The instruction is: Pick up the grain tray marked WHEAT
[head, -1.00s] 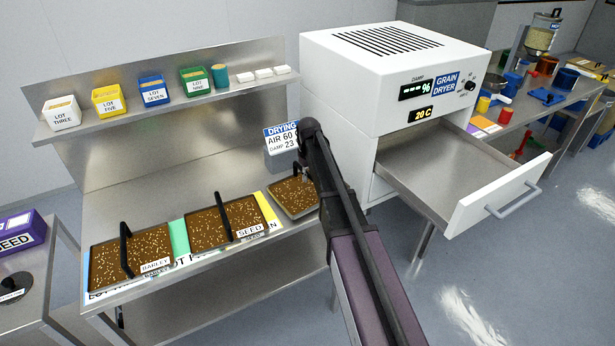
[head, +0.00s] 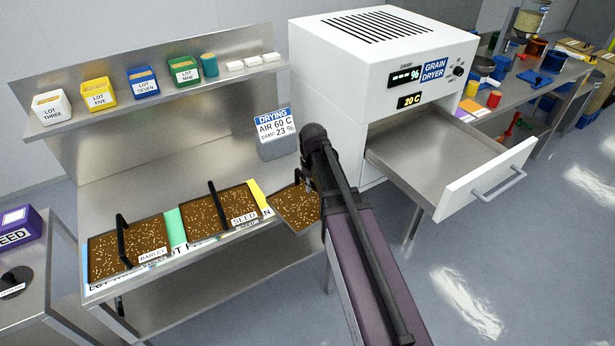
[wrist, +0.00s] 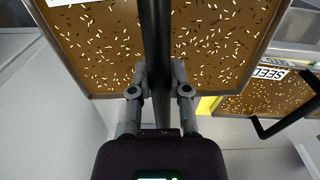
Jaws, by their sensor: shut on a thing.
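My gripper (wrist: 159,90) is shut on the dark bar handle (wrist: 155,40) of a shallow tray of brown grain (wrist: 98,58) with pale specks. In the head view this tray (head: 297,207) is at the right end of the bench, partly hidden by my arm, and looks slightly tilted and raised. A white label shows at the tray's edge in the wrist view, but its text is cut off, so I cannot read WHEAT. My fingers are hidden behind my arm in the head view.
The BARLEY tray (head: 128,247) and SEED tray (head: 205,213) stand to the left on the bench. A drying sign (head: 276,131) stands behind. The grain dryer (head: 372,75) has its drawer (head: 470,180) open and empty. Lot boxes line the shelf (head: 215,76).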

